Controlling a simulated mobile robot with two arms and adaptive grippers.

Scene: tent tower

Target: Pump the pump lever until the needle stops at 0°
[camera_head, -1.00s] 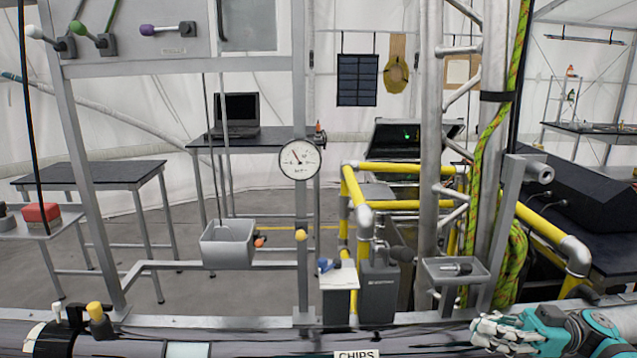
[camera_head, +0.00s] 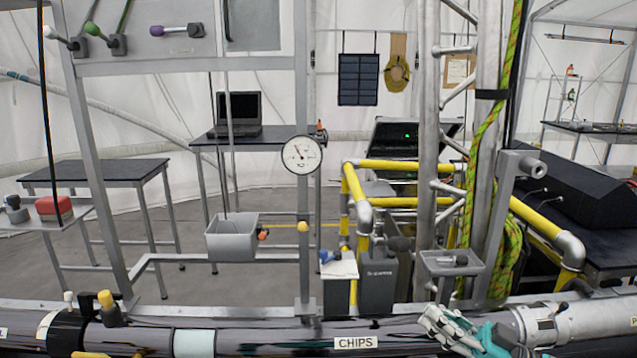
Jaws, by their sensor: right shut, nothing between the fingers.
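The round white gauge (camera_head: 301,155) hangs on a grey upright near the middle. Its needle points up and to the left; the dial figures are too small to read. I cannot tell for sure which handle is the pump lever. My right gripper (camera_head: 432,321) is at the bottom right, shut and empty, in front of the large pipe. It is apart from the gauge and that handle. My left gripper is out of view.
A grey pipe (camera_head: 270,338) labelled CHIPS crosses the front, with a yellow-handled valve (camera_head: 108,308) at left. Yellow rails (camera_head: 350,185) and a small tray (camera_head: 451,264) stand behind. White, green and purple levers are on the upper left panel (camera_head: 160,52).

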